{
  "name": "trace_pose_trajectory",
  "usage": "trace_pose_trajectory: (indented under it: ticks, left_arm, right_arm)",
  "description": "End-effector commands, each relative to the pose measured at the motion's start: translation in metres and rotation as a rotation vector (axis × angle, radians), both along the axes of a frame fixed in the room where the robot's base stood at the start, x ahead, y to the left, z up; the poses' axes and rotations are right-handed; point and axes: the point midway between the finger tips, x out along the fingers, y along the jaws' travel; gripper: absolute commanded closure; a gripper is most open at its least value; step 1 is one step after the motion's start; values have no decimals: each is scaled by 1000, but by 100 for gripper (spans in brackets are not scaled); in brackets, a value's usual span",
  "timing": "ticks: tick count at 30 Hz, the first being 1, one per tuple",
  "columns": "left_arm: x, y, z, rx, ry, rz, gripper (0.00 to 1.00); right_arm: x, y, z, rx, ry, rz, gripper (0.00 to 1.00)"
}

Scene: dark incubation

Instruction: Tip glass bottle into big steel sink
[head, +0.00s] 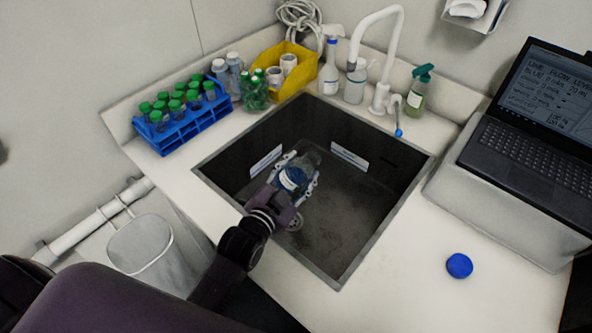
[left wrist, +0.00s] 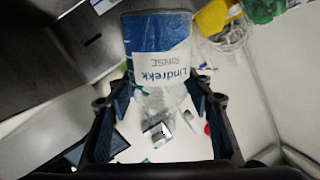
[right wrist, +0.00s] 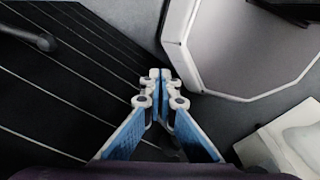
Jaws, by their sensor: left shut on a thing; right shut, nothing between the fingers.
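The glass bottle (head: 309,159), clear with a blue and white label, is held over the big steel sink (head: 352,214). My left gripper (head: 297,180) is shut around it. In the left wrist view the bottle (left wrist: 158,45) lies between the fingers (left wrist: 158,92), with its label lettering upside down. The bottle looks tilted, but its mouth is not clear and I cannot tell whether liquid runs out. The sink floor and drain show below it. My right gripper (right wrist: 160,88) is shut and empty, away from the sink; the head view does not show it.
A blue cap-like round (head: 459,266) lies on the counter right of the sink. A blue tube rack (head: 185,133), yellow bin (head: 270,62), spray bottle (head: 329,76) and white faucet (head: 380,98) line the back. A laptop (head: 520,150) stands at right. The front right counter is mostly clear.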

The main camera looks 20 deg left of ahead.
Motion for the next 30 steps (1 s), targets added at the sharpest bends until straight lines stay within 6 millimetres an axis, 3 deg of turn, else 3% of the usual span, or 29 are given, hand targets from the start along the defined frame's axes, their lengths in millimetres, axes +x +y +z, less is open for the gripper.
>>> trace_pose_trajectory:
  ticks: [8, 22, 30]
  left_arm:
    - [0, 0, 2, -2, -4, 0, 88]
    - [-1, 5, 12, 121, 13, 0, 88]
    - [-1, 7, 11, 156, 17, 0, 88]
  right_arm:
    - [0, -1, 1, -1, 0, 0, 100]
    - [-1, 1, 29, 1, 0, 2, 100]
    - [-1, 4, 32, 5, 1, 1, 100]
